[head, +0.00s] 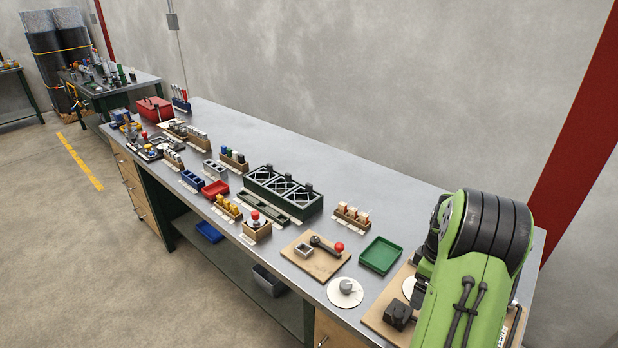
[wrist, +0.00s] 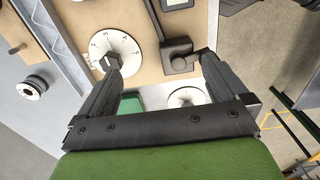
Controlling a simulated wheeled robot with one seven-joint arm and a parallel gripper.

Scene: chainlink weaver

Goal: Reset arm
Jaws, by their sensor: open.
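My gripper (wrist: 157,58) is open and empty in the wrist view, its two dark fingers spread apart. Between and beyond the fingers lie a tan board (wrist: 150,20), a white marked dial (wrist: 118,45) by the left fingertip and a black block with a lever (wrist: 178,62) by the right one. I cannot tell whether the fingertips touch anything. In the head view my green arm covers the bench's near right end, and the gripper itself is hidden there.
The grey bench (head: 395,190) runs along the wall. A green tray (head: 380,254), a white disc (head: 345,300), a board with a red-knobbed lever (head: 316,262) and a dark green rack (head: 283,194) stand left of my arm. A black block (head: 398,315) sits close beside it.

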